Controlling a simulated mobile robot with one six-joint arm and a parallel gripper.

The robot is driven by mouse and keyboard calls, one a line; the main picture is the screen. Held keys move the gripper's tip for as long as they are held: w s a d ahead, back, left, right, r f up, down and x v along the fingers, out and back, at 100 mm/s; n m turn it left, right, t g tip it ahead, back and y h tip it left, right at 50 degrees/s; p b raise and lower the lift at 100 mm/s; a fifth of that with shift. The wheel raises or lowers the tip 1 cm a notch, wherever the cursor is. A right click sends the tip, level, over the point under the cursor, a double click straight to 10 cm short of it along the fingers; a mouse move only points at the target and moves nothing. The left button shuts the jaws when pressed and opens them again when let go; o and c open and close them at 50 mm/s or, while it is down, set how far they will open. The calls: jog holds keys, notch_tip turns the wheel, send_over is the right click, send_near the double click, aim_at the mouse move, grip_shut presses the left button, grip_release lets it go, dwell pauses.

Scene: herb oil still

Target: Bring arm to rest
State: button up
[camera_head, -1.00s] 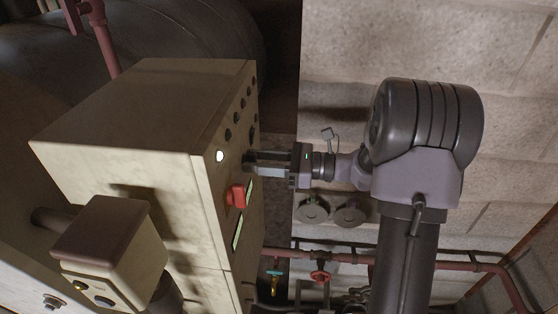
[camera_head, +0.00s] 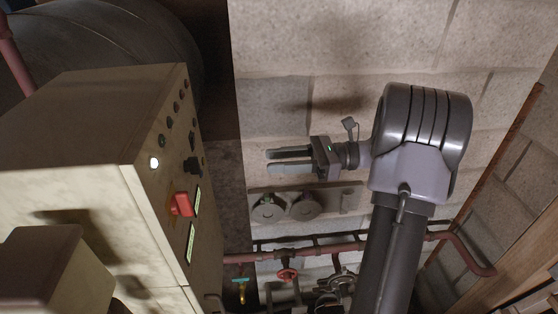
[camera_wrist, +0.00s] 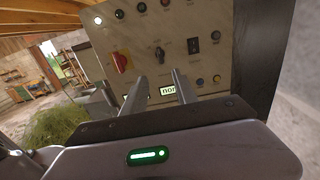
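My gripper (camera_head: 268,161) is in the middle of the head view, in front of the block wall and to the right of the control cabinet. Its two fingers point left toward the cabinet with a gap between them, and nothing shows between them. In the wrist view my gripper (camera_wrist: 156,84) shows two separated fingers in front of the panel. The control cabinet (camera_head: 85,115) is beige, with a red switch (camera_head: 181,204), a lit white lamp (camera_head: 154,162) and a row of dark knobs. The wrist view also shows the red switch (camera_wrist: 122,61) and a black rotary knob (camera_wrist: 159,53).
Two round gauges (camera_head: 305,206) sit on a wall plate below my gripper. A large dark tank (camera_head: 120,45) stands behind the cabinet. In the wrist view, green herbs (camera_wrist: 62,122) lie at left.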

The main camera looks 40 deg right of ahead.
jog(key=s+a+f+n+g+h+b, duration=0.35)
jog(key=a+f+n+g+b, duration=0.25)
jog(key=a+f+b, duration=0.55)
jog(key=s+a+f+n+t+h+b, duration=0.1)
jog(key=s+a+f+n+h+b, duration=0.4)
jog(key=f+b, duration=0.3)
jog(key=s+a+f+n+t+h+b, duration=0.1)
jog(key=s+a+f+n+h+b, duration=0.4)
jog(key=s+f+n+b, duration=0.3)
jog(key=shift+a+f+n+t, duration=0.3)
jog(key=shift+f+t, duration=0.1)
jog(key=shift+f, duration=0.35)
